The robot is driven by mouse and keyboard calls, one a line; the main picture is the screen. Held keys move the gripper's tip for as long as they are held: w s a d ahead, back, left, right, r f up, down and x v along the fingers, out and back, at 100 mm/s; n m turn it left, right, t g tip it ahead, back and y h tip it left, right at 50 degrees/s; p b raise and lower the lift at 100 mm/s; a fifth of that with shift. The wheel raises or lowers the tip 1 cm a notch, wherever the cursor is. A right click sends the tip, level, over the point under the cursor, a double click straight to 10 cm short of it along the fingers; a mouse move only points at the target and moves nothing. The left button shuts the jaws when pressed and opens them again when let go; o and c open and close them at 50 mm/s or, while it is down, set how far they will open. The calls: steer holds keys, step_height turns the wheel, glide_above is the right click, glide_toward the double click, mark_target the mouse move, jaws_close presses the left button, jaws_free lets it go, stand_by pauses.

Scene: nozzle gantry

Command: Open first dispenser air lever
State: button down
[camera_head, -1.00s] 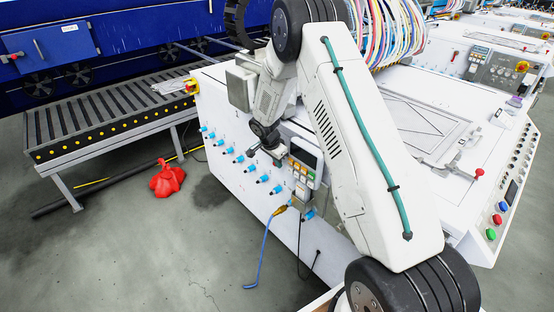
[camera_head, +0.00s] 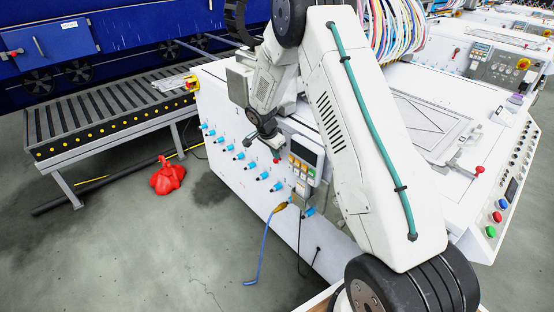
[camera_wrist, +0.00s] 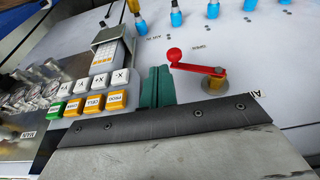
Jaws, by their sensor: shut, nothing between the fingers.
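The red air lever (camera_wrist: 198,69) shows in the wrist view on a brass-coloured round base on the white panel. Its round knob end points left, just right of and beyond my fingertips. Small lettering is printed on the panel near it. My gripper (camera_wrist: 158,86) is shut, its teal fingers together and empty, with a small apparent gap to the knob; I cannot tell whether they touch. In the head view my gripper (camera_head: 268,144) is at the machine's side panel, with a small red part (camera_head: 277,160), likely the lever, just below it.
A control box with white, orange and green keys (camera_wrist: 92,97) stands close left of my fingers. Blue fittings (camera_head: 263,175) line the panel. A blue hose (camera_head: 264,248) hangs below. A roller conveyor (camera_head: 110,112) and a red object (camera_head: 167,177) are at left.

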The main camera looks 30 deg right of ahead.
steer(key=shift+v, duration=1.7)
steer(key=w+a+r, duration=0.1)
steer(key=w+r, duration=0.2)
steer(key=r, duration=0.5)
steer(key=shift+w+g, duration=0.25)
steer(key=shift+g, duration=0.05)
steer(key=shift+a, duration=0.1)
steer(key=x, duration=1.2)
steer(key=shift+s+a+f, duration=0.2)
steer(key=shift+a+f, duration=0.05)
steer(key=shift+f, duration=0.15)
steer(key=shift+s+f, duration=0.1)
steer(key=shift+f, duration=0.5)
